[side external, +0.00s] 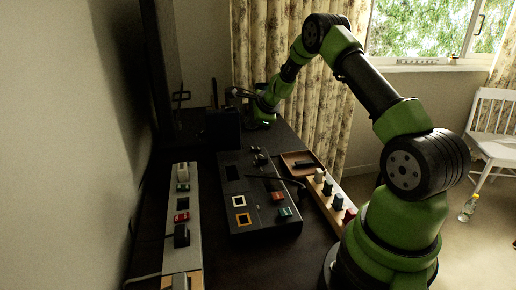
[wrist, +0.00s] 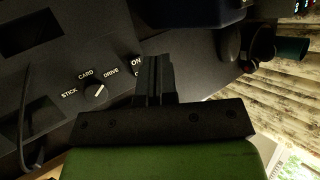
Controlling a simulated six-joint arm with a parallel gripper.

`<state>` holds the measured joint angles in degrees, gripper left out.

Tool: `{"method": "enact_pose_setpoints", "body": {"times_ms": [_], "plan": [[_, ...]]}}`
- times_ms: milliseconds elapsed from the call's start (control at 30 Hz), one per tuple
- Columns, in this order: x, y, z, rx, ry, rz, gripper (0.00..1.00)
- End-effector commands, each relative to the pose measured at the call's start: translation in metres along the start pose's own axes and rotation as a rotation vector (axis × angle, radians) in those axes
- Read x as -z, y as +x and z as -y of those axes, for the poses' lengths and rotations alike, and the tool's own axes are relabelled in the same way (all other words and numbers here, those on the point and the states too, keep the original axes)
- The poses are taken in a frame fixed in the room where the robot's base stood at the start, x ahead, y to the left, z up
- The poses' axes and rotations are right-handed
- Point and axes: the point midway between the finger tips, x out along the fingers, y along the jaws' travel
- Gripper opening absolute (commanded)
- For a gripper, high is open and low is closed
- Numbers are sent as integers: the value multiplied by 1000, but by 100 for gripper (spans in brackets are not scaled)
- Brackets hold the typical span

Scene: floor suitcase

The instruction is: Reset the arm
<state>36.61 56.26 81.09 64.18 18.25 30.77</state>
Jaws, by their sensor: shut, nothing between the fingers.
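My gripper (wrist: 155,62) shows in the wrist view with its two dark fingers together and nothing between them. In the side external view my gripper (side external: 234,93) is at the far end of the work surface, raised above a dark box (side external: 222,130). My green and black arm arches over from the right. In the wrist view the fingers lie over the edge of a dark panel (wrist: 40,85), beside a round knob (wrist: 96,92) with the labels STICK, CARD, DRIVE and ON. I cannot tell the height between the fingers and the panel.
In the side external view a dark console (side external: 258,222) with colored pieces lies mid-table. A pale strip (side external: 186,248) with several plugs is left of it. A brown tray (side external: 290,160) and a wooden block rail (side external: 330,212) are right. A wall (side external: 60,150) bounds the left.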

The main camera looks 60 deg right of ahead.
Motion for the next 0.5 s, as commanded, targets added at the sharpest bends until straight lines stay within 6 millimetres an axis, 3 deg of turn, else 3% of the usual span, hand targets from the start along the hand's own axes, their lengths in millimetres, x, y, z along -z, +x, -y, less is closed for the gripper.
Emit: {"method": "enact_pose_setpoints", "body": {"times_ms": [167, 267, 367, 500], "plan": [[-1, -1, 0, 0, -5, 2, 0], [-15, -12, 3, -1, -55, 21, 0], [-47, -39, 5, -3, -178, 67, 0], [-104, -100, -4, -11, -446, 155, 0]]}}
